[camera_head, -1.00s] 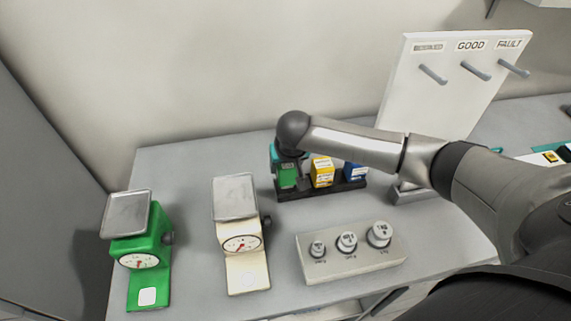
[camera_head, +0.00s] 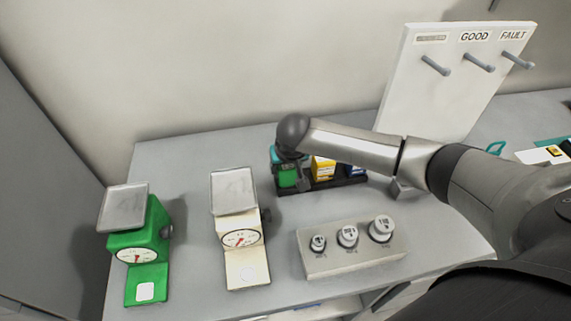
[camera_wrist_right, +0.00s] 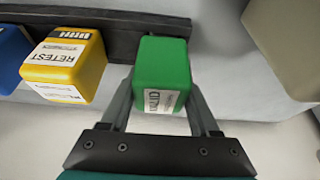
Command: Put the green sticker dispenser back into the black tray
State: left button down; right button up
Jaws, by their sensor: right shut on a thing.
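The green sticker dispenser (camera_head: 287,179) is at the left end of the black tray (camera_head: 322,187) in the head view. My right gripper (camera_head: 293,172) reaches down over it and partly hides it. In the right wrist view the green dispenser (camera_wrist_right: 162,62) sits between the two fingers, and the right gripper (camera_wrist_right: 161,100) is shut on it. The black tray (camera_wrist_right: 118,24) runs behind it there, and the dispenser overlaps its end. I cannot tell whether the dispenser rests on the tray's floor. My left gripper is not in view.
A yellow dispenser (camera_wrist_right: 66,62) and a blue one (camera_wrist_right: 12,52) stand in the tray. A block with several weights (camera_head: 352,258) is in front, a cream scale (camera_head: 240,250) and a green scale (camera_head: 140,250) are left. A labelled hook board (camera_head: 440,95) stands right.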

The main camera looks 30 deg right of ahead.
jog(key=o, duration=1.5)
jog(key=shift+r, duration=0.1)
jog(key=p+v, duration=0.2)
jog(key=v, duration=1.3)
jog(key=shift+s, duration=0.15)
